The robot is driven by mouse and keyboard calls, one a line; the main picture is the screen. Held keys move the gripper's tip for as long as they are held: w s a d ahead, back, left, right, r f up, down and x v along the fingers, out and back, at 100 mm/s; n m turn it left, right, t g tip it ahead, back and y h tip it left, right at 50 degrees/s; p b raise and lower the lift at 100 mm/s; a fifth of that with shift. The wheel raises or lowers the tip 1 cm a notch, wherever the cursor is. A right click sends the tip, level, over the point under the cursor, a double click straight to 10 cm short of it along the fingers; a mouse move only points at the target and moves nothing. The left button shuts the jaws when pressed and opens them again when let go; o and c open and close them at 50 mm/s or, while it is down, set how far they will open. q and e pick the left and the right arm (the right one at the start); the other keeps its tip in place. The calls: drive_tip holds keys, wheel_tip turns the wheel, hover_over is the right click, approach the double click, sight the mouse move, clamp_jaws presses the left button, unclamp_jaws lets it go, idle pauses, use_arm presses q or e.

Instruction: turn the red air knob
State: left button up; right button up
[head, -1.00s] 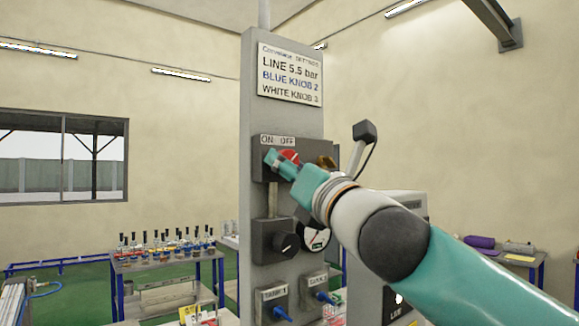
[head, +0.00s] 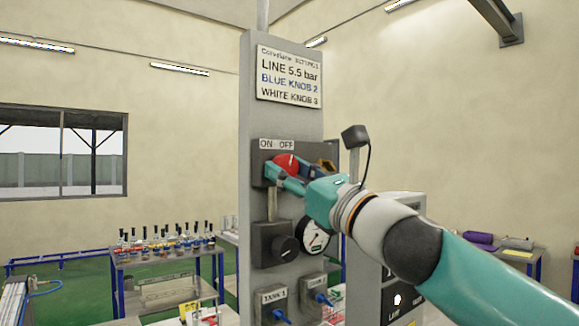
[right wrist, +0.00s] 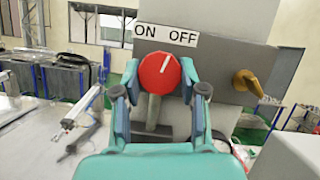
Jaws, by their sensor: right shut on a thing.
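The red air knob (head: 285,164) is on a dark box on the grey column, below a label (head: 277,145) reading ON and OFF. In the right wrist view the round red knob (right wrist: 160,73) sits between my right gripper's two fingers. Its white line points nearly straight up, leaning slightly right, between the ON and OFF words (right wrist: 166,36). My right gripper (head: 290,175) is shut on the knob, with one finger on each side. My left gripper is not in view.
A yellow-brown valve (right wrist: 249,84) stands right of the knob on the same box. Below are a black knob (head: 285,248), a gauge (head: 315,235) and two blue knobs (head: 281,314). A sign (head: 290,76) hangs above. A table with bottles (head: 165,262) is behind, left.

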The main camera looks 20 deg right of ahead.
drive_tip(key=n+g+y, duration=0.1)
drive_tip(key=n, duration=0.2)
drive_tip(key=n+g+y+p, duration=0.1)
drive_tip(key=n, duration=0.2)
drive_tip(key=n+g+y+p, duration=0.1)
drive_tip(key=n, duration=0.2)
drive_tip(key=shift+w+d+r, duration=0.1)
drive_tip(key=shift+d, duration=0.1)
drive_tip(key=n+g, duration=0.1)
drive_tip(key=n, duration=0.2)
drive_tip(key=shift+g+y+p, duration=0.3)
drive_tip(key=shift+n+g, duration=0.7)
drive_tip(key=shift+n, duration=1.1)
drive_tip(key=o, duration=1.1)
drive_tip(key=shift+o, duration=0.2)
drive_tip(key=shift+d, duration=0.1)
